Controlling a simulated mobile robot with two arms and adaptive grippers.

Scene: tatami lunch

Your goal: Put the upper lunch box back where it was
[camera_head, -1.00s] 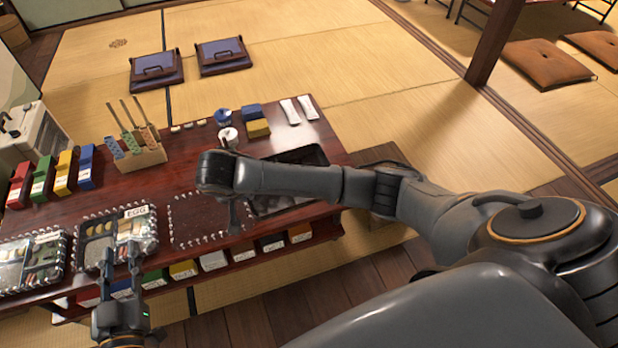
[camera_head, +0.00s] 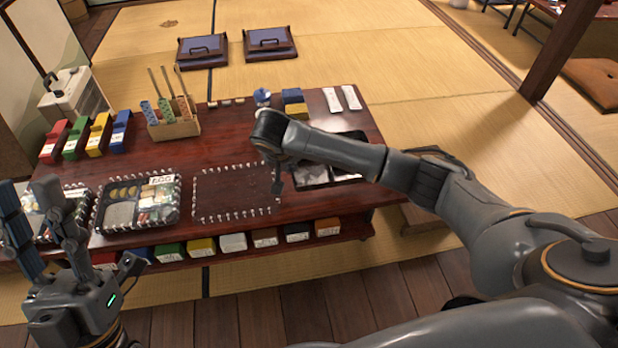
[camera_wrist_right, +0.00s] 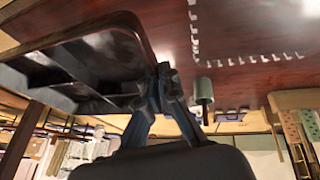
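A dark, empty, divided lunch box (camera_head: 347,182) lies at the right part of the low table. It also shows in the right wrist view (camera_wrist_right: 112,48). My right gripper (camera_head: 277,186) is at its left side, pointing down. In the right wrist view its fingertips (camera_wrist_right: 161,72) come together by the box rim; I cannot tell whether the rim is between them. Another filled box (camera_head: 72,238) is partly hidden behind my left gripper (camera_head: 28,196), whose fingers are spread and empty.
A dotted outline (camera_head: 235,192) marks a bare table area between the boxes. Coloured blocks (camera_head: 97,136), a wooden holder (camera_head: 172,128) with sticks and white packets (camera_head: 341,98) stand farther back. Several coloured containers (camera_head: 233,243) line the shelf below. A white case (camera_head: 72,95) stands back left.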

